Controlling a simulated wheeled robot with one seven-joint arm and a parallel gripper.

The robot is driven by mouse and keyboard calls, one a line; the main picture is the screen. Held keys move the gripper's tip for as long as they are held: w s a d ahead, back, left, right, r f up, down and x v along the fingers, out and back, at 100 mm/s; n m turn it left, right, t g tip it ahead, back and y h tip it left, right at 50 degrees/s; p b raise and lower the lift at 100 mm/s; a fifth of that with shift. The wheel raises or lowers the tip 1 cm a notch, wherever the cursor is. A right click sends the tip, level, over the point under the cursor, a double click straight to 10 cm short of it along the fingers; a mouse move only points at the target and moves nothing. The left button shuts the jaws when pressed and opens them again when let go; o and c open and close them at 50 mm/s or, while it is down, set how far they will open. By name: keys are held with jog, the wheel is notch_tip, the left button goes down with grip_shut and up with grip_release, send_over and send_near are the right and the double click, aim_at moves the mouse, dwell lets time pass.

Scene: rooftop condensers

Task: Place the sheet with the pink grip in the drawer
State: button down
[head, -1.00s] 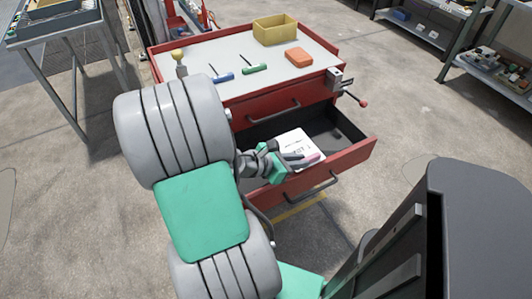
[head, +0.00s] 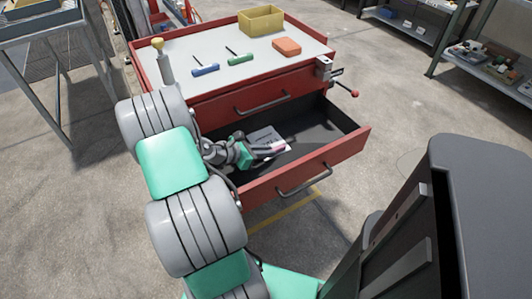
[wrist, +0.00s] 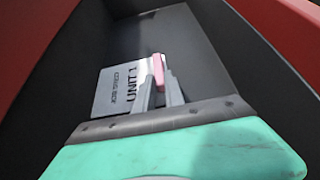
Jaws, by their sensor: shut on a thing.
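The sheet (head: 262,136) is a pale card with dark printing, and its pink grip (head: 279,146) is on one edge. In the wrist view the sheet (wrist: 118,90) reads "UNIT 1", and the pink grip (wrist: 158,70) is between my fingertips. My gripper (head: 277,150) is shut on the pink grip, inside the outline of the open drawer (head: 305,165). The sheet is within the drawer's walls, over its dark floor. I cannot tell whether it touches the floor. My fingers hide part of the sheet.
The red tool cabinet (head: 255,90) has a grey top with a yellow bin (head: 261,21), an orange block (head: 286,46), a blue-handled tool (head: 205,70) and a green-handled tool (head: 240,59). A vise (head: 324,69) is at its right corner. The drawer's right side is empty.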

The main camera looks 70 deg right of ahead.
jog(key=c, duration=1.4)
grip_release()
jog(key=shift+w+a+r, duration=0.15)
jog(key=shift+w+r, duration=0.05)
jog(key=shift+r, duration=0.1)
jog(key=p+v, duration=0.2)
jog(key=v, duration=0.9)
jog(key=shift+w+a+p, duration=0.15)
jog(key=shift+a+p, duration=0.05)
jog(key=shift+p, duration=0.2)
